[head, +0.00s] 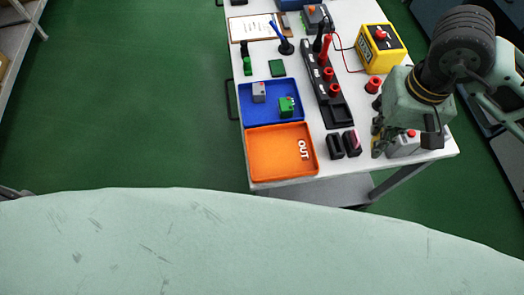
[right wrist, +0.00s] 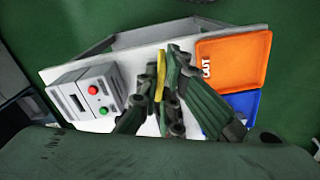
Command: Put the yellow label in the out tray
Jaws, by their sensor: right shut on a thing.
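The out tray (head: 262,158) is an orange tray marked OUT at the near end of the white table. It holds nothing, and it also shows at the upper right of the right wrist view (right wrist: 228,75). My right gripper (head: 377,143) is right of the tray, over the table's near right part. In the right wrist view its fingers (right wrist: 160,85) are shut on a thin yellow piece, the yellow label (right wrist: 160,79), held upright between the fingertips. The label is hard to make out in the head view. My left gripper is not in view.
Two small dark holders (head: 336,146) stand between tray and gripper. A grey box with red and green buttons (right wrist: 82,95) is beside the gripper. A blue tray (head: 258,113) with small blocks adjoins the out tray. A black rack (head: 336,112) and yellow box (head: 376,55) stand farther back.

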